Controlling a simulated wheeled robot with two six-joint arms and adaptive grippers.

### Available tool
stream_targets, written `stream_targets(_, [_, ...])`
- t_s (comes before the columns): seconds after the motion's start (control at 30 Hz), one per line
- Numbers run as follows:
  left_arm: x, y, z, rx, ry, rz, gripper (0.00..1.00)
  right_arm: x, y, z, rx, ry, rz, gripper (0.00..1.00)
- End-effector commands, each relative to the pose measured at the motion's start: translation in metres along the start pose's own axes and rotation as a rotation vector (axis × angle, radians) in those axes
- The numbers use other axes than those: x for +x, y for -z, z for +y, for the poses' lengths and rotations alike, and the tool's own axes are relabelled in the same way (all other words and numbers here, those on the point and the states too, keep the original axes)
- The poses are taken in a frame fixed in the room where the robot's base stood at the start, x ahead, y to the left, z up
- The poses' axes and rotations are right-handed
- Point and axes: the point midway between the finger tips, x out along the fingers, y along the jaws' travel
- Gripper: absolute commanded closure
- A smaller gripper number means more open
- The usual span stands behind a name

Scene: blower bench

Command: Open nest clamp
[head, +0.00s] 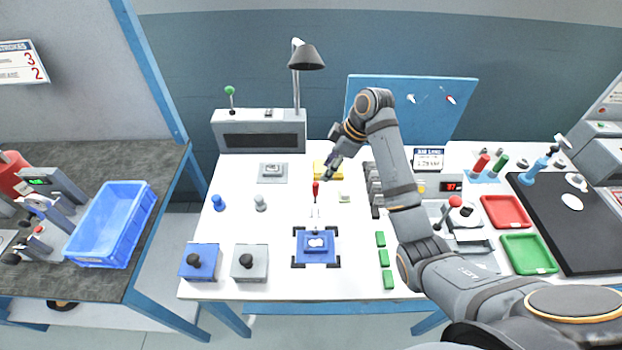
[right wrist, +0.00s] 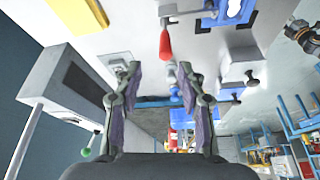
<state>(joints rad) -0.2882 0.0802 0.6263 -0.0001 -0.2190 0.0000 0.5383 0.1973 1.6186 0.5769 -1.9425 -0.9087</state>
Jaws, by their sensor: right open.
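The nest clamp has a red handle (head: 316,189) that points up above its metal arm, at the back of the blue nest (head: 301,258). A pale part (head: 316,242) sits in the nest. In the right wrist view the red handle (right wrist: 165,43) shows just past my fingertips, with the blue nest (right wrist: 232,14) beyond it. My right gripper (head: 333,170) is open above the bench, behind and slightly right of the handle. In the right wrist view its two fingers (right wrist: 157,75) are apart, with nothing visibly held. My left gripper is not in view.
A yellow block (head: 327,171) lies near my right gripper. A grey box (head: 259,133) with a lamp (head: 305,58) stands at the back left. Blue (head: 218,203) and grey (head: 260,203) knobbed pieces stand left of the clamp. Green blocks (head: 384,258) lie right of the nest.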

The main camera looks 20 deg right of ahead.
Motion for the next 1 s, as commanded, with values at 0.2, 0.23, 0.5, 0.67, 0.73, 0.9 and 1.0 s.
stream_targets(0.2, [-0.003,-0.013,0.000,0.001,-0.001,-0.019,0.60,0.010,0.000,-0.001,-0.001,0.005,-0.001,0.60])
stream_targets(0.23, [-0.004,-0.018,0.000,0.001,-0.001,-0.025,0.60,0.015,0.001,-0.001,0.000,0.005,0.000,0.60])
stream_targets(0.5, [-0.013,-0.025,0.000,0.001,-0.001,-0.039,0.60,0.072,0.001,-0.001,0.001,0.005,0.000,0.60])
stream_targets(0.67, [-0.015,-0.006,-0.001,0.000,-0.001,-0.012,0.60,0.095,0.000,-0.001,0.001,0.002,0.000,0.60])
stream_targets(0.73, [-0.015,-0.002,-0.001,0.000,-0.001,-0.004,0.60,0.101,0.000,-0.001,0.000,0.001,-0.001,0.60])
stream_targets(0.9, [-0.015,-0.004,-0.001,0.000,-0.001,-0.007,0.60,0.105,-0.001,0.000,0.000,-0.002,-0.001,0.60])
stream_targets(1.0, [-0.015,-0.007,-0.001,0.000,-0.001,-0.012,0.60,0.105,-0.001,0.000,0.000,-0.002,-0.001,0.60])
